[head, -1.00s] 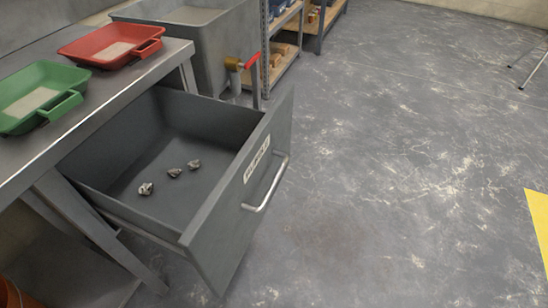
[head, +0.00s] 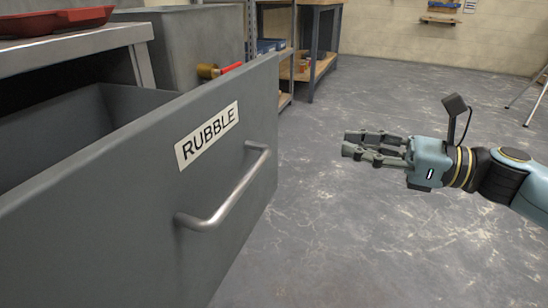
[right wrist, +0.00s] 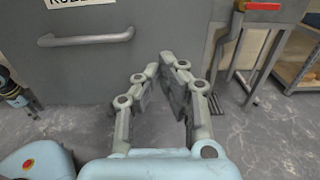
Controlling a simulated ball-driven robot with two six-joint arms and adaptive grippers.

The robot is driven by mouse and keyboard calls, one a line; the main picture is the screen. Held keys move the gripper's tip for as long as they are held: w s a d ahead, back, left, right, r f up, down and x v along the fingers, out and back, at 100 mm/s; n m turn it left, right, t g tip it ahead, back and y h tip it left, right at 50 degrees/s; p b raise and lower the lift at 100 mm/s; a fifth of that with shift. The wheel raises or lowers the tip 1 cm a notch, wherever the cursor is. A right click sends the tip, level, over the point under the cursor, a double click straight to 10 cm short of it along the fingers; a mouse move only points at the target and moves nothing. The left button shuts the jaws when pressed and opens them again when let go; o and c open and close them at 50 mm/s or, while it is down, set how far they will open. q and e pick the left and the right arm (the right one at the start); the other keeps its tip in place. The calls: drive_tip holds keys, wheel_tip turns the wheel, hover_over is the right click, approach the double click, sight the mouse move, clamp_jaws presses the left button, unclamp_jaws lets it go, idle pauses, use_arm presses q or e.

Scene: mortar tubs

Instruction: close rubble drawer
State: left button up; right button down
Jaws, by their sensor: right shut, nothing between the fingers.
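The grey rubble drawer (head: 110,190) stands open, pulled out from under the bench at the left of the head view. Its front has a white RUBBLE label (head: 207,135) and a silver bar handle (head: 228,192). The drawer's inside is mostly hidden by the front. My right gripper (head: 352,143) is shut and empty, in the air to the right of the handle and apart from it. In the right wrist view, its fingers (right wrist: 165,62) point toward the drawer front, right of the handle (right wrist: 88,39). Part of my left gripper (right wrist: 30,106) shows small at the left edge.
A red tray (head: 55,20) sits on the metal bench (head: 75,48) above the drawer. A grey tank (head: 200,40) with a red-handled tap (head: 222,70) and shelves (head: 318,68) stand behind. The floor (head: 350,235) right of the drawer is clear.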

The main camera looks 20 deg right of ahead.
sight(261, 130)
drive_tip(key=b+x, duration=0.2)
drive_tip(key=x, duration=1.1)
drive_tip(key=shift+w+a, duration=0.1)
drive_tip(key=shift+w, duration=0.05)
drive_tip(key=shift+w+a, duration=0.25)
drive_tip(key=shift+a, duration=0.05)
use_arm(q)
drive_tip(key=shift+t, duration=0.4)
drive_tip(key=w+r, duration=0.1)
drive_tip(key=w+d+r, duration=0.1)
drive_tip(key=r, duration=0.1)
drive_tip(key=shift+w+d+r, duration=0.15)
drive_tip(key=shift+w+r, duration=0.05)
drive_tip(key=shift+r, duration=0.1)
